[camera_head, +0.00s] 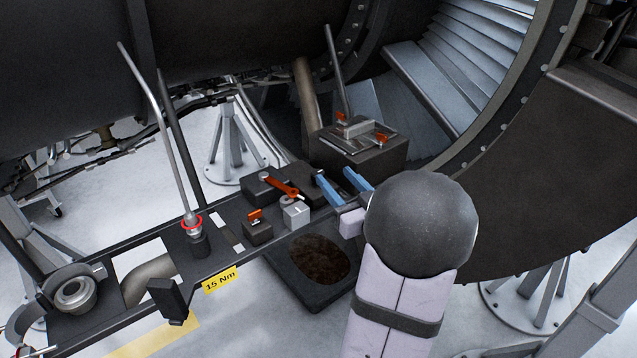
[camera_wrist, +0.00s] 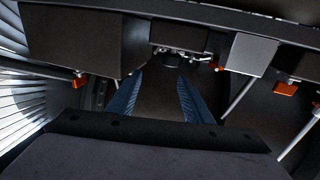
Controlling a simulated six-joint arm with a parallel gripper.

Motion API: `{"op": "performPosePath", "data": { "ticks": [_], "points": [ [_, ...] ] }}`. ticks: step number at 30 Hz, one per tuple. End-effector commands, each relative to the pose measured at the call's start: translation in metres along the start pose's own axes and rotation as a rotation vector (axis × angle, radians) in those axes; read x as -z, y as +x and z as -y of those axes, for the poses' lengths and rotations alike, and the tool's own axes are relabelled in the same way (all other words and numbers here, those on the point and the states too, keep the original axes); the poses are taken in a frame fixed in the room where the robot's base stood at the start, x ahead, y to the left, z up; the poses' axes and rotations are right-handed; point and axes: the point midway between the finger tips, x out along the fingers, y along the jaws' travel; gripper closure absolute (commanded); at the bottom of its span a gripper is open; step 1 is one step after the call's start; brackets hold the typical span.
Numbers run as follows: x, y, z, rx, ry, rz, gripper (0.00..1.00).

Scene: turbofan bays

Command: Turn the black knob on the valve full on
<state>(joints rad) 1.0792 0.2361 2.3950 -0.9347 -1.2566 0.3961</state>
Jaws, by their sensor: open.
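My gripper (camera_head: 334,174) has two blue fingers spread apart, with nothing seen between them. It is over the right end of the bench rail, just right of a dark block with an orange lever (camera_head: 283,187). The fingers also show in the wrist view (camera_wrist: 160,76), apart and pointing at the fittings. I cannot surely pick out the valve's black knob. A black paddle-shaped piece (camera_head: 166,297) stands at the rail's front edge, well left of my gripper, and may be it. My wrist hides part of the right side.
A dark box (camera_head: 378,160) with a plate and orange tabs is behind my gripper. A small grey block (camera_head: 296,214) and an orange switch (camera_head: 256,216) are to its left. A tall rod with a red ring (camera_head: 192,222) stands further left. A black tray (camera_head: 312,296) is below.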

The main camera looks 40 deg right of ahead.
Motion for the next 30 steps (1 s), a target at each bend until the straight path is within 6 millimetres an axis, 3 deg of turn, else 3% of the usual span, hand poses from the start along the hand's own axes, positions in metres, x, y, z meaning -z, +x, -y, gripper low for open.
{"op": "performPosePath", "data": {
  "ticks": [3,11,30],
  "points": [
    [-0.016,-0.005,0.011,0.046,0.008,0.005,0.54],
    [-0.015,-0.002,0.014,0.057,0.008,0.006,0.54],
    [-0.016,0.064,0.017,0.055,0.008,0.007,0.54]
  ]
}}
